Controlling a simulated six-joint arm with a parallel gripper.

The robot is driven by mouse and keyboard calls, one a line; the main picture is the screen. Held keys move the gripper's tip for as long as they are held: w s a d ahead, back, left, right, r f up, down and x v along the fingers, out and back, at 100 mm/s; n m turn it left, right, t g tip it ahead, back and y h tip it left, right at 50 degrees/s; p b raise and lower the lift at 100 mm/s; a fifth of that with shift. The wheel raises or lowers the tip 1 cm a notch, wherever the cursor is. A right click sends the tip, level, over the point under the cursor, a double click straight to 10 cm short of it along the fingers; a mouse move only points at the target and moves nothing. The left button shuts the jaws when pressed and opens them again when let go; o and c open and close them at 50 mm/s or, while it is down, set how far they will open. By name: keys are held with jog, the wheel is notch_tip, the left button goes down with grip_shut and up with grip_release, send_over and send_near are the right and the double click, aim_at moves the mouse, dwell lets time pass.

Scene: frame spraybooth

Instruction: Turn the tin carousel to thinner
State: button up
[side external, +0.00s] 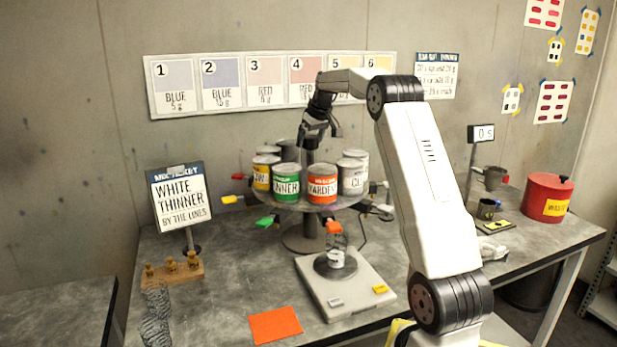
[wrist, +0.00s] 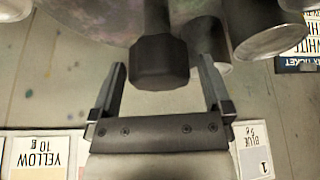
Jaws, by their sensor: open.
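The tin carousel (side external: 310,207) stands on the bench with several tins on its round plate. The green thinner tin (side external: 286,187) is at the front left, with a green tab (side external: 266,221) below it. The orange hardener tin (side external: 322,188) is at the front, its orange tab (side external: 334,227) above the cup on the scale. My gripper (side external: 313,132) is open over the carousel's middle, pointing down. In the wrist view, a dark faceted knob (wrist: 160,62) shows between the open fingers of my gripper (wrist: 160,80); I cannot tell whether they touch it.
A scale (side external: 345,285) with a small cup (side external: 336,258) stands in front of the carousel. A mix ticket sign (side external: 180,200) reads "WHITE THINNER BY THE LINES". An orange card (side external: 275,325) lies at the front; a red waste can (side external: 547,198) stands at right.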

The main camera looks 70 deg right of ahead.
jog(key=shift+r+m, duration=0.15)
jog(key=shift+m, duration=0.25)
jog(key=w+a+v, duration=0.1)
jog(key=v, duration=0.6)
jog(key=w+a+f+m+t+y, duration=0.1)
jog(key=w+a+f, duration=0.15)
jog(key=a, duration=0.35)
jog(key=w+a+f, duration=0.2)
jog(key=w+a, duration=0.1)
jog(key=a, duration=0.4)
jog(key=a+f, duration=0.4)
jog(key=a, duration=0.3)
jog(key=s+a+f+n, duration=0.1)
jog(key=a+f, duration=0.4)
jog(key=a, duration=0.3)
jog(key=shift+s+a+f+g+y, duration=0.15)
jog(key=shift+s+a+g+y, duration=0.05)
jog(key=shift+g+y, duration=0.2)
